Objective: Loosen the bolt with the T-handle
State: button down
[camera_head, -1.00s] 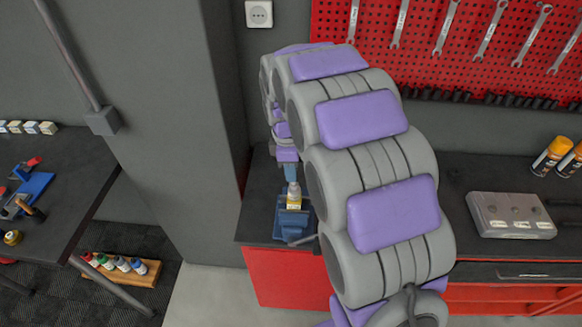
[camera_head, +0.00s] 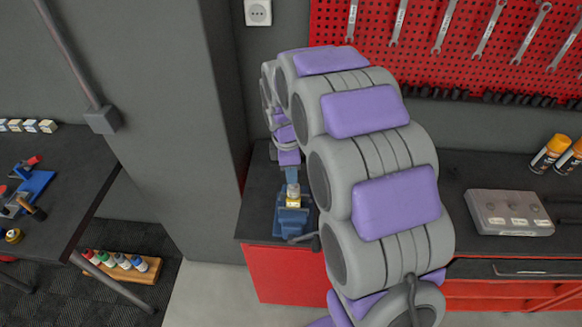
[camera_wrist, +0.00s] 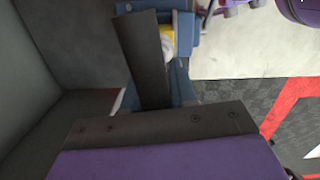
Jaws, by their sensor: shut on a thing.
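A small blue vise (camera_head: 291,222) stands at the left end of the red workbench in the head view. A yellow-and-whitish piece (camera_head: 293,196) sits upright in it. My gripper (camera_wrist: 148,60) shows as a dark finger over the vise in the wrist view. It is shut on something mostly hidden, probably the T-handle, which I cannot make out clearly. The yellow and white piece (camera_wrist: 166,42) shows beside the finger, partly covered. In the head view the end of my arm is just above and behind the vise. The bolt is too small or hidden to tell.
My arm covers the middle of the bench. A grey box (camera_head: 508,213) and orange spray cans (camera_head: 550,155) stand on the right of the bench. A grey pillar (camera_head: 170,110) rises left of the bench. A dark table (camera_head: 75,165) with tools stands further left.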

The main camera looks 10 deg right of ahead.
jog(key=shift+n+p, duration=0.3)
jog(key=shift+n, duration=0.4)
jog(key=shift+s+r, duration=0.1)
jog(key=shift+n+p, duration=1.15)
jog(key=shift+n, duration=0.25)
